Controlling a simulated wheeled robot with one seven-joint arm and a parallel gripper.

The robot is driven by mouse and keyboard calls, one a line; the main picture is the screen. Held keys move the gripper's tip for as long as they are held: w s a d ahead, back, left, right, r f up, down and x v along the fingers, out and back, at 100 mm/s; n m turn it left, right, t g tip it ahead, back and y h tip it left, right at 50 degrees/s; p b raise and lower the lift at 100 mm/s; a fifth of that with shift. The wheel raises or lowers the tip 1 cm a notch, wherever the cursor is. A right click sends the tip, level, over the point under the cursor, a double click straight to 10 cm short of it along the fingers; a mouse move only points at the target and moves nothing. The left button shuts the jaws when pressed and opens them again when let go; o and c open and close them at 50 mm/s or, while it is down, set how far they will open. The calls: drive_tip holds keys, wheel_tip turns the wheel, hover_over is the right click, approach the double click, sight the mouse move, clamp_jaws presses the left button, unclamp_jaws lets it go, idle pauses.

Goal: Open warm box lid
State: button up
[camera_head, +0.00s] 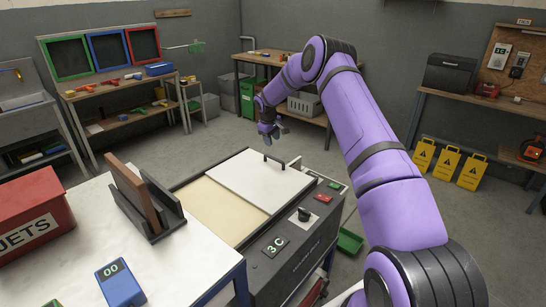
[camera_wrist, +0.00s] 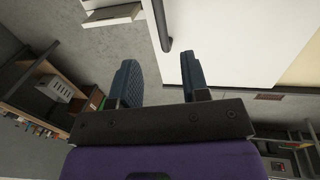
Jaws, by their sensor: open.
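The warm box (camera_head: 283,265) is a dark grey cabinet with a 3C display and a knob on its front. Its white lid (camera_head: 245,182) lies flat over the right part of the top; a beige area (camera_head: 222,212) shows to the left of it. The lid has a black bar handle (camera_head: 276,161) near its far right edge. My gripper (camera_head: 275,138) is open and empty, just above and beyond the handle. In the wrist view, the handle (camera_wrist: 161,28) lies ahead of my gripper (camera_wrist: 160,65), in line with the gap between its fingers, apparently apart from them.
A white table (camera_head: 70,230) at the left carries a red box (camera_head: 35,213), a dark rack with a brown board (camera_head: 150,205) and a blue meter (camera_head: 121,285). A green bin (camera_head: 350,241) stands right of the warm box. Yellow signs (camera_head: 447,163) stand farther right.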

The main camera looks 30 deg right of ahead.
drive_tip(key=f, duration=0.3)
drive_tip(key=d+f, duration=0.1)
drive_tip(key=f, duration=0.6)
drive_tip(key=shift+w+d, duration=0.3)
drive_tip(key=shift+d, duration=0.1)
clamp_jaws()
